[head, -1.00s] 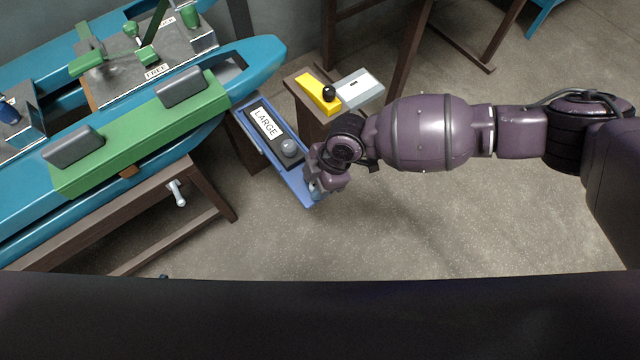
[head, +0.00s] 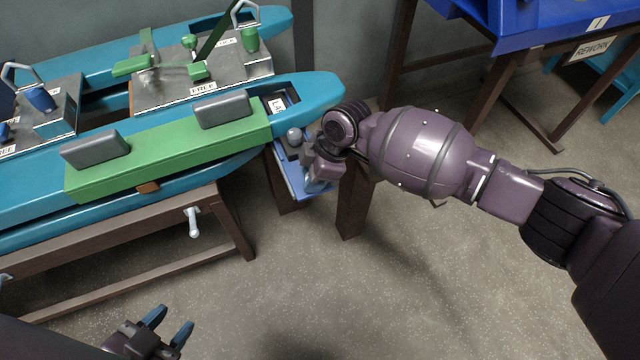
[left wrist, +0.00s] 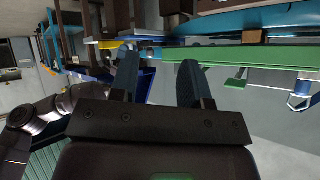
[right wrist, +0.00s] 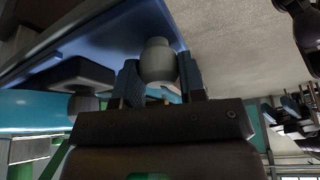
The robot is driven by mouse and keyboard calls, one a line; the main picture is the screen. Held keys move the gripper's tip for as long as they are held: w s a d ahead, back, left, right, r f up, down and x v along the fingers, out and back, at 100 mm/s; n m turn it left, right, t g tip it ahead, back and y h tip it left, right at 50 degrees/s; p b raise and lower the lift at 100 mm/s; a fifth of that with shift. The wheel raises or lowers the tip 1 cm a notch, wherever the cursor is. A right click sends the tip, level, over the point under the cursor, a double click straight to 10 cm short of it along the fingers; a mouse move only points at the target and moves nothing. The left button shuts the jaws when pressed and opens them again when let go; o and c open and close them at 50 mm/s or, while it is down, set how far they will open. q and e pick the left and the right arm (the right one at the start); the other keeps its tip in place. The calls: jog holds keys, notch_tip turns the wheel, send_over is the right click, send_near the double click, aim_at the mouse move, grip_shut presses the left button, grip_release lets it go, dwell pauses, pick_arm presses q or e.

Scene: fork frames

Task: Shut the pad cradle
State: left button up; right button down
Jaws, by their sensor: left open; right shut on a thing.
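The pad cradle appears to be the blue tray (head: 289,176), sloping out from under the teal beam's end. Its dark pad has a grey knob (head: 294,136) and a LARGE label (head: 277,104), partly hidden by the beam. My right gripper (head: 315,184) is at the tray's outer end. In the right wrist view it is shut on a grey rounded handle (right wrist: 158,62) at the blue tray's edge, and the dark pad (right wrist: 72,75) shows beyond. My left gripper (head: 169,325) is open and empty, low at the left, well apart from the tray.
The teal beam (head: 320,88) carries a green bar (head: 170,158) with two grey pads, on a brown stand (head: 110,235). A white crank (head: 192,222) sticks out. A blue bin (head: 545,30) stands at the back right. The floor in front is clear.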

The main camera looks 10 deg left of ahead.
jog(key=c, duration=0.7)
grip_release()
jog(key=shift+s, duration=0.1)
jog(key=shift+r, duration=0.1)
jog(key=shift+d+r, duration=0.15)
jog(key=shift+r, duration=0.1)
pick_arm(q)
jog(key=shift+s+a+r+n+g+p, duration=0.1)
jog(key=shift+s+a+n+g+p, duration=0.2)
jog(key=shift+p, duration=0.5)
jog(key=shift+s+r+n+g+p, duration=0.1)
jog(key=shift+s+p, duration=0.25)
jog(key=shift+p, duration=0.45)
pick_arm(e)
jog(key=v, duration=1)
pick_arm(q)
jog(key=shift+w, duration=0.15)
